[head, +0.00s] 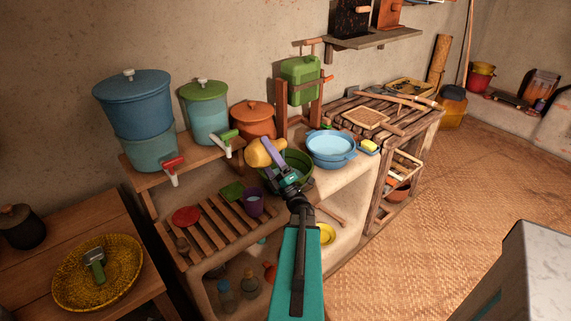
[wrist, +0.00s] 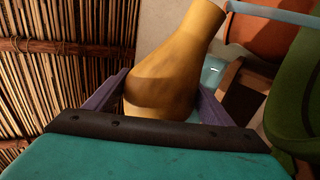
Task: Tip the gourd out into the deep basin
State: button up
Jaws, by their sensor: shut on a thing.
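The yellow gourd (head: 256,155) is held between the purple fingers of my gripper (head: 269,149), above the left rim of a green basin (head: 304,174) on the counter. In the wrist view the gourd (wrist: 165,75) fills the space between the fingers, with its narrower neck toward the upper right. It is tilted; its contents are not visible. A light blue basin (head: 333,153) stands to the right of the green one. My gripper partly hides the green basin; I cannot tell from the pictures which basin is deeper.
An orange lidded pot (head: 253,123) stands close behind the gourd. A purple cup (head: 254,203) and red disc (head: 186,216) sit on the slatted rack at left. A yellow sponge (head: 369,147) lies right of the blue basin. Tapped water containers (head: 207,115) stand at back left.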

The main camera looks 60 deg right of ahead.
jog(key=shift+r+m+g+h+p, duration=0.1)
jog(key=shift+m+g+h+p, duration=0.2)
jog(key=shift+m+h+p, duration=0.5)
jog(key=shift+d+f+m+h, duration=0.2)
jog(key=shift+f+m+h, duration=0.2)
jog(key=shift+m, duration=0.5)
jog(key=shift+r+n+y+b, duration=0.15)
jog(key=shift+n+y+b, duration=0.45)
jog(key=shift+n, duration=0.3)
jog(key=n+y+b, duration=0.1)
jog(key=n+t+y+b, duration=0.1)
jog(key=shift+a+f+n, duration=0.2)
jog(key=shift+n, duration=0.1)
jog(key=n+y, duration=0.1)
jog(key=r+n+y+b, duration=0.1)
jog(key=n+y, duration=0.1)
jog(key=shift+a+r+n, duration=0.1)
jog(key=shift+r+n, duration=0.2)
jog(key=shift+a+r, duration=0.1)
jog(key=shift+r, duration=0.1)
jog(key=shift+r+n+t+y, duration=0.1)
jog(key=shift+n+t+y, duration=0.2)
jog(key=shift+n+y, duration=0.2)
